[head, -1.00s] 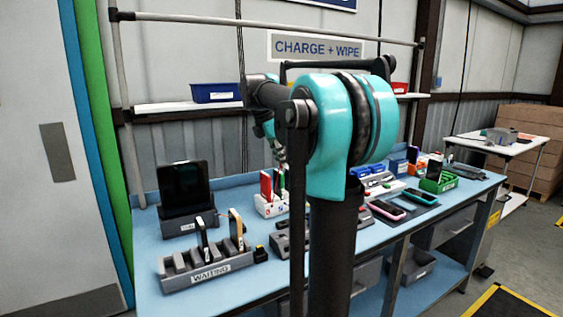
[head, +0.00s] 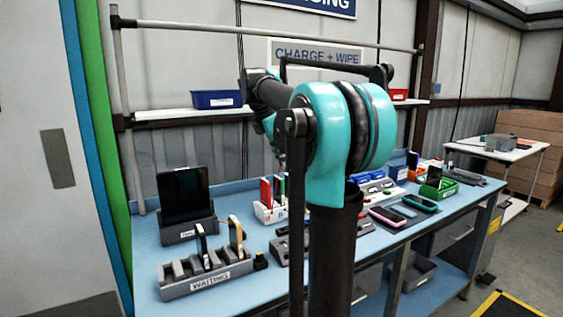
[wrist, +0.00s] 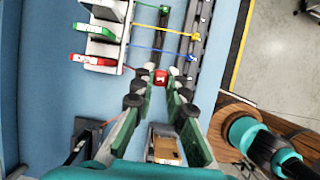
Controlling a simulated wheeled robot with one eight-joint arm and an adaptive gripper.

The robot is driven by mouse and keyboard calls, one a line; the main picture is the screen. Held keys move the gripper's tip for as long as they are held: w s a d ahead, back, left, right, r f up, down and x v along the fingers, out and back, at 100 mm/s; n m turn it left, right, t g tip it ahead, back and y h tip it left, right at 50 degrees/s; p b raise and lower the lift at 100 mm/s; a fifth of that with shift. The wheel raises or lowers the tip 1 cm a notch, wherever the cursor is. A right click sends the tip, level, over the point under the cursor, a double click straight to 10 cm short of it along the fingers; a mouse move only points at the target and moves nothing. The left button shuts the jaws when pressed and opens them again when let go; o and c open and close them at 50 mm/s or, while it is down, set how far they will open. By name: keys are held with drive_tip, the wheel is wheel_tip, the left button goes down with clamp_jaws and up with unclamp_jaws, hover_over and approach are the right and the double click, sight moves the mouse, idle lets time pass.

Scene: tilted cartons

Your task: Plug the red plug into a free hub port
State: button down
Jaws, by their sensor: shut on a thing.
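In the wrist view my gripper (wrist: 160,70) has its two green fingers closed on the red plug (wrist: 160,79), which bears a white mark. The plug is over a dark strip (wrist: 183,67), apparently the hub; contact or seating in a port cannot be told. A yellow plug (wrist: 195,37) and a blue plug (wrist: 189,57) are at the strip, on cables from the left. A white stand (wrist: 97,55) holds red and green upright devices; a red cable leads from it towards the red plug. In the head view my arm hides the gripper and plug.
In the head view a grey "WAITING" rack (head: 208,278) and a dark tablet on a dock (head: 184,198) stand at the bench's left. Phones on a dark mat (head: 405,213) and a green crate (head: 440,189) are at the right. The wrist view shows bare blue bench on the left.

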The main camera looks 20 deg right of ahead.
wheel_tip(320, 180, down, 16)
idle(2.6)
drive_tip(key=shift+r, duration=0.1)
drive_tip(key=s+d, duration=0.1)
drive_tip(key=s, duration=0.8)
drive_tip(key=shift+s+d, duration=0.15)
drive_tip(key=shift+d, duration=0.25)
idle(0.8)
idle(0.4)
drive_tip(key=shift+f, duration=2.5)
